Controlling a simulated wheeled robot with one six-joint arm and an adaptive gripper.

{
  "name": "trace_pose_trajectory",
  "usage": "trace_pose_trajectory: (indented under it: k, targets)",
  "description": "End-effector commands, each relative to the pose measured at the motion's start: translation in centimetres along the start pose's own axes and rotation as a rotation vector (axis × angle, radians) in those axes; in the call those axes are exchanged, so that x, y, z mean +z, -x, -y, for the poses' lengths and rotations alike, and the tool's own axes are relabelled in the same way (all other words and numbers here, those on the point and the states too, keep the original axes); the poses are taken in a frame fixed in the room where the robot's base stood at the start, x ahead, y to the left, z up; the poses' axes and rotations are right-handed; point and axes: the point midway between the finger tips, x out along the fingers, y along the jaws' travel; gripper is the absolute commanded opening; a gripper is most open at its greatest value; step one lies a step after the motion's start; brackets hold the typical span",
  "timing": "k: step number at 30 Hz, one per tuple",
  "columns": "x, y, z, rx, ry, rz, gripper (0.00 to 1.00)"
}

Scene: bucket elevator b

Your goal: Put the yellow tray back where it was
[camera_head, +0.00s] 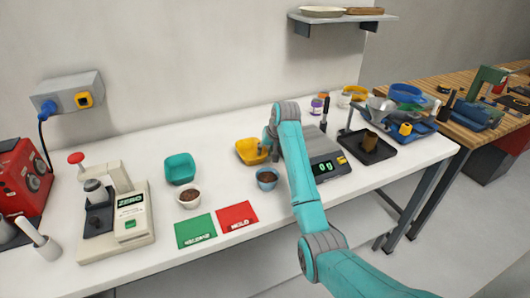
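The yellow tray (247,155) is on the white table, near the middle and toward the wall. My gripper (265,149) is at the tray's right side and covers part of its right rim. My arm hides some of the area just right of the tray. The fingers are small and dark here, so I cannot tell whether they are closed on the rim or only beside it. I also cannot tell whether the tray rests on the table or is slightly raised.
A teal tray (180,169) and a white bowl (189,197) of brown grounds are to the left. A blue bowl (267,179) is in front of the yellow tray. Green (196,231) and red (237,217) cards lie nearer. A scale (325,157) is right of my arm.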

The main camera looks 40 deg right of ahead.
Motion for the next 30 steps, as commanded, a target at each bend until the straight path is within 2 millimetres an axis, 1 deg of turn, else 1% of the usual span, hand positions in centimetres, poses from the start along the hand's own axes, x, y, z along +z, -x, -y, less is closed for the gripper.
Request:
trace_pose_trajectory:
  k: [9,15,18,21,30]
  targets:
    - [-0.1,6.1,0.0,-0.001,-0.001,-0.005,0.31]
    - [-0.1,9.4,0.0,0.000,0.000,-0.003,0.31]
    - [-0.1,10.5,0.0,0.000,0.000,-0.003,0.31]
    - [0.0,11.1,0.0,0.000,0.000,-0.002,0.31]
    - [0.0,11.3,0.0,0.000,0.000,-0.001,0.31]
